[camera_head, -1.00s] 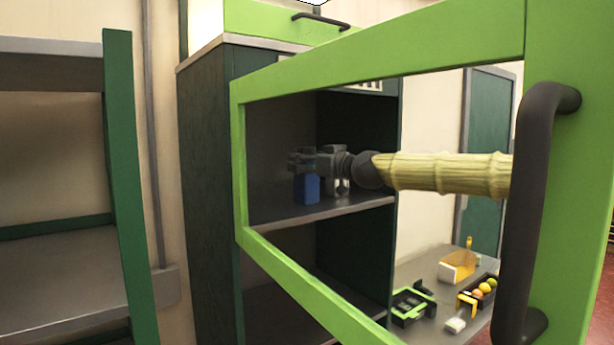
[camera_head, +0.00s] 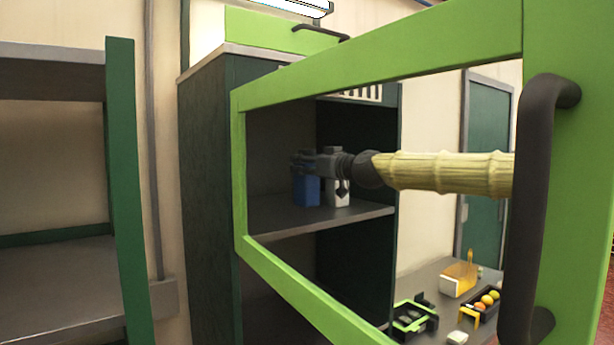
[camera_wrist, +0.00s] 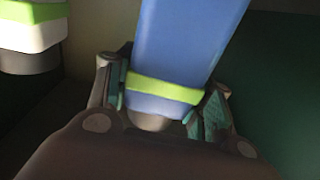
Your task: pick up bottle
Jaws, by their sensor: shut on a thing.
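A blue bottle (camera_head: 306,190) stands on the cabinet's middle shelf (camera_head: 318,219). In the wrist view the blue bottle (camera_wrist: 180,45) has a light-green band near its neck and sits between my fingers. My gripper (camera_head: 303,164) is shut on it near the top; it also fills the lower part of the wrist view (camera_wrist: 163,105). A white bottle (camera_head: 337,192) stands just right of the blue one, partly behind my gripper. In the wrist view a white bottle with a green band (camera_wrist: 35,28) shows at the upper left, apart from my fingers.
The green-framed cabinet door (camera_head: 385,62) with a dark handle (camera_head: 532,200) stands open in front of my arm. A table (camera_head: 425,274) at lower right carries several items, including a black tray of fruit (camera_head: 486,302). A shelf rack (camera_head: 120,180) stands at left.

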